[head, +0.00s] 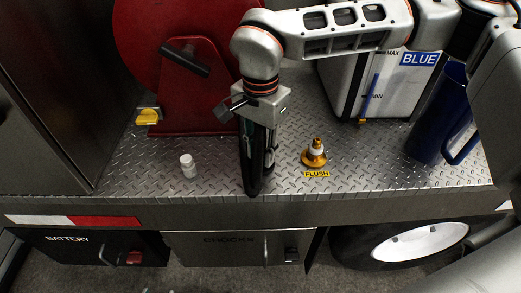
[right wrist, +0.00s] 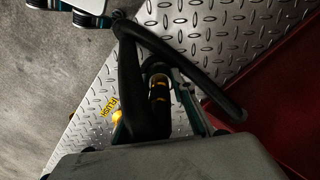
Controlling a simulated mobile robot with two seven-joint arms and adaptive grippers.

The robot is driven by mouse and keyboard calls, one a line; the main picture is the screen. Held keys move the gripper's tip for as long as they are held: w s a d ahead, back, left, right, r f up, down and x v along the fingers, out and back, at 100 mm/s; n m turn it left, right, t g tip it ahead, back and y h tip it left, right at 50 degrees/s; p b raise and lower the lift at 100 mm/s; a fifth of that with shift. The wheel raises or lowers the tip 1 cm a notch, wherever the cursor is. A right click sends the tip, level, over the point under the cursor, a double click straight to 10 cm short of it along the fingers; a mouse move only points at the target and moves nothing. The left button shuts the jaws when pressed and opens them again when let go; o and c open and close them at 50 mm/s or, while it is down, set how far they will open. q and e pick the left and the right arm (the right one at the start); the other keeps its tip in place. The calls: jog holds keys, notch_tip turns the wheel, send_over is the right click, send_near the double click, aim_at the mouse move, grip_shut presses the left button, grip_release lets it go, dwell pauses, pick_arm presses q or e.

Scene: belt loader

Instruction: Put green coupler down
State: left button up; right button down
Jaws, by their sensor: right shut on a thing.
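My right gripper (head: 257,178) points down over the tread-plate deck (head: 215,155), close to its front edge. It is shut on the green coupler, which is mostly hidden by the dark fingers and a black hose. In the right wrist view, a dark cylindrical part with brass bands (right wrist: 158,92) shows between the hose (right wrist: 135,75) and a teal-edged finger (right wrist: 191,105); I take it for the coupler. Its green colour is not clear, and I cannot tell whether it touches the deck. My left gripper cannot be made out in either view.
A brass fitting (head: 314,155) with a yellow FLUSH label (head: 317,174) stands right of the gripper. A small white bottle (head: 188,166) stands left. Behind are a red reel stand (head: 195,100), a white BLUE tank (head: 345,85) and a blue jug (head: 437,115).

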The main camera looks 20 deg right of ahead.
jog(key=c, duration=1.7)
grip_release()
jog(key=shift+f, duration=0.1)
notch_tip(320, 180, up, 12)
jog(key=shift+f+p, duration=0.1)
jog(key=shift+p, duration=0.3)
jog(key=shift+r, duration=0.3)
jog(key=shift+s, duration=0.1)
